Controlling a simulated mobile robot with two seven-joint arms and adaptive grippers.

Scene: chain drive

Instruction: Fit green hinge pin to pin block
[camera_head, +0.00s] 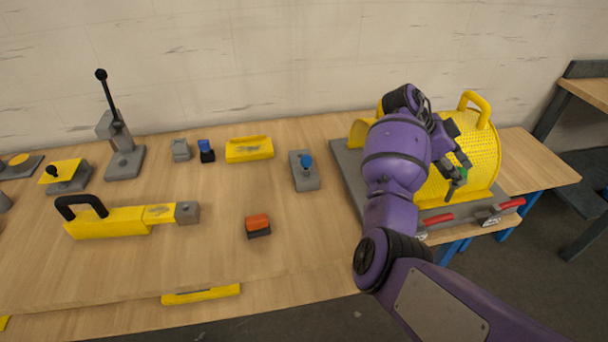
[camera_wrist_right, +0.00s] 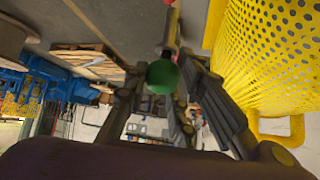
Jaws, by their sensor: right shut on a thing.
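The green hinge pin shows as a small green patch (camera_head: 461,158) between the fingers of my right gripper (camera_head: 455,178) in the head view. In the right wrist view its round green head (camera_wrist_right: 162,77) sits between the two dark fingers of the same gripper (camera_wrist_right: 165,90), which are shut on it. A thin shaft is seen beyond the head. The gripper is in front of the yellow perforated guard (camera_head: 478,160). The pin block cannot be made out for certain; my arm and gripper hide part of that area. My left gripper is not in view.
The guard stands on a grey base plate (camera_head: 349,170) with red-handled clamps (camera_head: 438,219) along its front. A grey block with a blue knob (camera_head: 304,172), an orange-topped block (camera_head: 258,226) and a yellow tray (camera_head: 249,149) stand leftward.

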